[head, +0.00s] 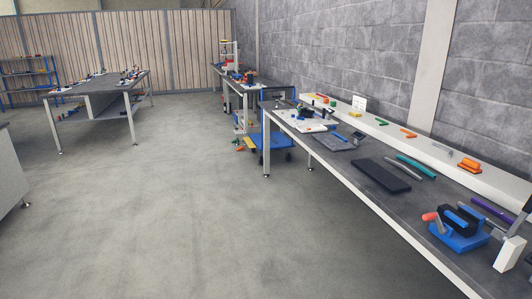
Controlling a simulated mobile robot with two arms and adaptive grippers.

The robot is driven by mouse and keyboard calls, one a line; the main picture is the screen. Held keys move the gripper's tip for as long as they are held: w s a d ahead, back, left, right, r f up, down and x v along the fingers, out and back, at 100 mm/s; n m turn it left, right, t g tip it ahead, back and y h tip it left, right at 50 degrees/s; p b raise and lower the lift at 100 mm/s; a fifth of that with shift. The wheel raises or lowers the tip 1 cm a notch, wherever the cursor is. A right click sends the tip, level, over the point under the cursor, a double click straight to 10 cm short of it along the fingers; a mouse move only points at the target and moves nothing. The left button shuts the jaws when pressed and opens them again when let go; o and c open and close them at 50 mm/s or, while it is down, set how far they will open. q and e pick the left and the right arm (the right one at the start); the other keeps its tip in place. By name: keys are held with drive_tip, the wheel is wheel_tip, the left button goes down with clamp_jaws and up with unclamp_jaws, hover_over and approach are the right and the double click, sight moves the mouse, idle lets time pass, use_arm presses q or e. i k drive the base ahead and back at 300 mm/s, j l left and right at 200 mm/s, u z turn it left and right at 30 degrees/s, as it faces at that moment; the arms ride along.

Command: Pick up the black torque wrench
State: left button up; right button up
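I cannot make out a black torque wrench for certain in the head view. A long dark bench (330,178) runs along the wall on the right, with many small tools and parts on it. A flat black slab (382,175) lies on its middle; it looks like a pad or tray, not a wrench. A blue device with a black block and an orange-red knob (458,236) stands near the bench's close end. Neither of my grippers is in view.
A white ledge (445,165) with small coloured parts runs along the wall. A teal strip (416,167) and a purple strip (492,211) lie on the bench. A blue cart (278,145) stands at its far end. Another table (98,84) stands back left. The floor between is clear.

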sight(277, 108)
drive_tip(key=i, duration=2.25)
drive_tip(key=i+j+z, duration=0.1)
drive_tip(key=i, duration=1)
drive_tip(key=i+j, duration=0.1)
drive_tip(key=i, duration=1)
drive_tip(key=i+z, duration=0.4)
